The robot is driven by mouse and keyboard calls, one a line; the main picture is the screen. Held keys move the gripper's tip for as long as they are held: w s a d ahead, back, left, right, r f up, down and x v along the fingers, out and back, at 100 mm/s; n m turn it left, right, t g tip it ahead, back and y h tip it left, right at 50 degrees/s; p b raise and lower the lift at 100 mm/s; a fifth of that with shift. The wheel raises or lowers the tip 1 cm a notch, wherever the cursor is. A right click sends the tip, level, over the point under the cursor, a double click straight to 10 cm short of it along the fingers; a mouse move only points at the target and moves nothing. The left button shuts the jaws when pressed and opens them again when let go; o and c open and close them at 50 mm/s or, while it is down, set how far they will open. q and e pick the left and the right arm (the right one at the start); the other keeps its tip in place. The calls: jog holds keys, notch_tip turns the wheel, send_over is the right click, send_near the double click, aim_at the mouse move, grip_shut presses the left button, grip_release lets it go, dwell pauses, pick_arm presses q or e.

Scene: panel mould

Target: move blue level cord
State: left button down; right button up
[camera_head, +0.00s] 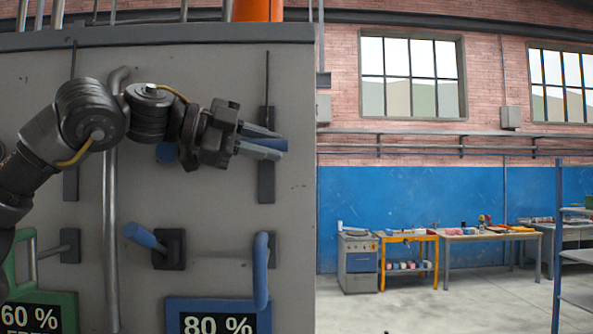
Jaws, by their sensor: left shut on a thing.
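My left gripper (276,145) reaches across the grey panel (200,90) from the left, with its fingers pointing right. It is shut on a blue bar (266,143) that shows between its fingers, in front of a dark upright plate (266,180). A thin dark line (267,75) runs up the panel above this plate. I cannot tell which part is the cord. Another blue lever (141,235) sticks out from a dark mount lower on the panel. A blue piece (166,153) shows partly behind my arm. My right gripper is not in view.
A blue frame with an 80 % sign (217,315) and a blue bent handle (262,270) is low on the panel. A green frame with a 60 % sign (40,310) is left. A grey vertical pipe (110,220) runs behind my arm. Workbenches (490,236) stand far right.

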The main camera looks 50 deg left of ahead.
pick_arm(q)
notch_tip(320, 180, up, 3)
jog(key=shift+f, duration=0.2)
jog(key=shift+r, duration=0.7)
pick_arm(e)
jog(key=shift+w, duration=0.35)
pick_arm(q)
jog(key=c, duration=1.3)
grip_release()
jog(key=shift+o, duration=0.5)
jog(key=shift+s+f, duration=0.1)
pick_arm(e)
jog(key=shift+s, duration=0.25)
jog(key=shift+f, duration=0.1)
pick_arm(q)
jog(key=shift+s+a, duration=0.15)
jog(key=shift+s, duration=0.15)
jog(key=b+v, duration=0.3)
jog(key=v, duration=0.7)
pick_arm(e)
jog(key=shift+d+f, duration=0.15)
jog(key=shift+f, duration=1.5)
